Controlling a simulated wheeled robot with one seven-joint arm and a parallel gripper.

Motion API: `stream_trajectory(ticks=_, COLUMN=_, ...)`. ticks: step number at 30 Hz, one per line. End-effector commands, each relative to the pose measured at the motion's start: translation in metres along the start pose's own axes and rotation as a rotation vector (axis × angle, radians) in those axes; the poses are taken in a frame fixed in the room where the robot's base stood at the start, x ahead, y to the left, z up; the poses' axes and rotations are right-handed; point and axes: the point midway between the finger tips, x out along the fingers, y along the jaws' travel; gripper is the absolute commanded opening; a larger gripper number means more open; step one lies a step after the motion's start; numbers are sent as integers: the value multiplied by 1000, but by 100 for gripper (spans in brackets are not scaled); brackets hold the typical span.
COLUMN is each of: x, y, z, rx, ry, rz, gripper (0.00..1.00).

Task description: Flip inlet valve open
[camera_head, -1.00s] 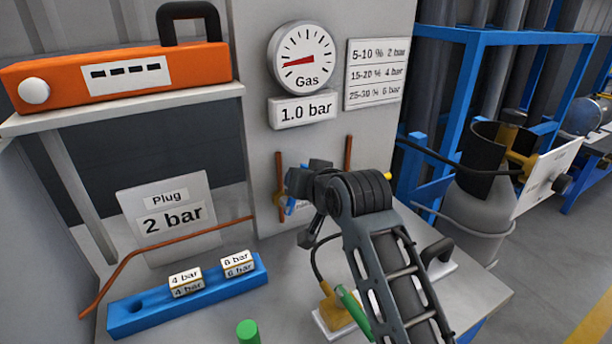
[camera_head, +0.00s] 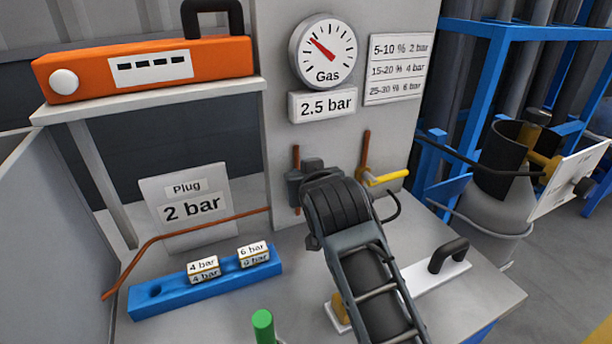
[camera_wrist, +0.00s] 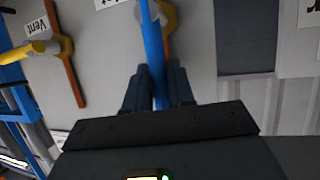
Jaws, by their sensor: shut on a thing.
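The blue lever (camera_wrist: 152,45) of a valve on the grey panel runs down between my fingers in the wrist view. The valve's yellow body (camera_wrist: 168,17) sits at its upper end. My gripper (camera_wrist: 159,75) is shut on this lever. In the head view my gripper (camera_head: 307,182) is at the left copper pipe (camera_head: 296,158), and the arm hides the lever. The gas gauge (camera_head: 323,52) points up and left, and its plate (camera_head: 322,105) reads 2.5 bar. The valve's label is cut off in the wrist view.
The vent valve's yellow lever (camera_head: 388,177) is close right of my gripper; its Vent label (camera_wrist: 35,26) shows in the wrist view. A blue block (camera_head: 212,283) with 4 bar and 6 bar plugs and a green-topped post (camera_head: 263,322) stand at lower left.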

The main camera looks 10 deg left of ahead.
Motion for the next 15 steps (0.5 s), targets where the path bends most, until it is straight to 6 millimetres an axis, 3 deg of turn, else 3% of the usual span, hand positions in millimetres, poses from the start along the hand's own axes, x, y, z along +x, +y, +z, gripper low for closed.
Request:
stream_trajectory(ticks=5, x=0, y=-2, z=2, rx=-1, ry=-4, rz=-2, gripper=0)
stream_trajectory(ticks=6, x=0, y=-2, z=2, rx=-1, ry=-4, rz=-3, gripper=24)
stream_trajectory(ticks=12, x=0, y=-1, z=2, rx=0, ry=-3, rz=-2, gripper=43)
stream_trajectory(ticks=15, x=0, y=-1, z=1, rx=0, ry=-2, rz=-2, gripper=44)
